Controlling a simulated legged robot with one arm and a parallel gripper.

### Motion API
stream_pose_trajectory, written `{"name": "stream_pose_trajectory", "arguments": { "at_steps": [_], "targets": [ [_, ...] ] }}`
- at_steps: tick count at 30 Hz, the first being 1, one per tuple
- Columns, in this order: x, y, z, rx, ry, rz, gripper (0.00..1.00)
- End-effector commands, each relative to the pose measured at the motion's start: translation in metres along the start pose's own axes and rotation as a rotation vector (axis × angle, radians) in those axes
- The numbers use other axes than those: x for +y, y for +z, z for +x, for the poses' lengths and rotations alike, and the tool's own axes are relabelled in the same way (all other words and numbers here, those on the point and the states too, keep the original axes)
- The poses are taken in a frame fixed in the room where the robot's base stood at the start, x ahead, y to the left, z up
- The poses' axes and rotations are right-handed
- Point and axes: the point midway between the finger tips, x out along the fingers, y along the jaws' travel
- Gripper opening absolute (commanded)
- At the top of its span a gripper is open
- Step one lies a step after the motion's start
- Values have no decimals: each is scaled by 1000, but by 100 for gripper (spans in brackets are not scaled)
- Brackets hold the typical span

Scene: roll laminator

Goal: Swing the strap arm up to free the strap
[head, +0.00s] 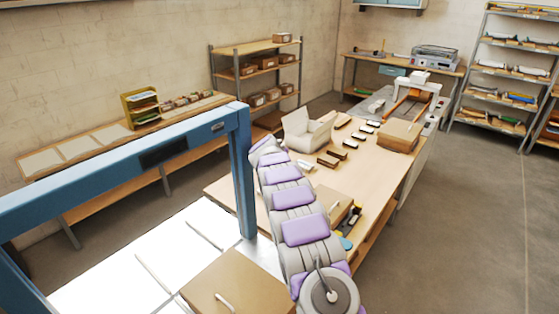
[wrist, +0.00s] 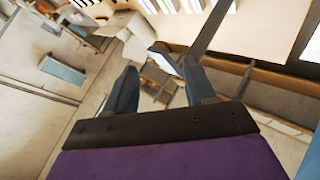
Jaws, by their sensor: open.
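In the wrist view my gripper (wrist: 160,70) points into the room with two dark blue-grey fingers spread apart. Nothing is seen between the fingers except the distant background. In the head view my purple and grey arm reaches up the middle toward the blue post; its fingers cannot be made out there. I cannot pick out the strap arm or a strap for certain. A blue arch frame (head: 150,155) stands over a bright white bed (head: 130,262) at the left. A white machine with orange parts (head: 425,88) stands at the far end of the long table.
The wooden table (head: 385,170) carries a cream device (head: 307,130), several small dark and white pieces, and a cardboard box (head: 398,137). Another box (head: 235,284) sits at the front. Shelving (head: 505,70) stands right; the floor (head: 480,230) there is clear.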

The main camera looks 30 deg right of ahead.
Motion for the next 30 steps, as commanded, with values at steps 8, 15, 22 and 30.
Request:
{"name": "stream_pose_trajectory", "arguments": {
  "at_steps": [8,15,22,30],
  "targets": [
    [0,-1,-30,2,0,-1,55],
    [0,1,-59,-1,-1,-1,55],
    [0,1,-89,-1,-1,0,55],
    [0,0,-116,1,-1,0,55]
  ]
}}
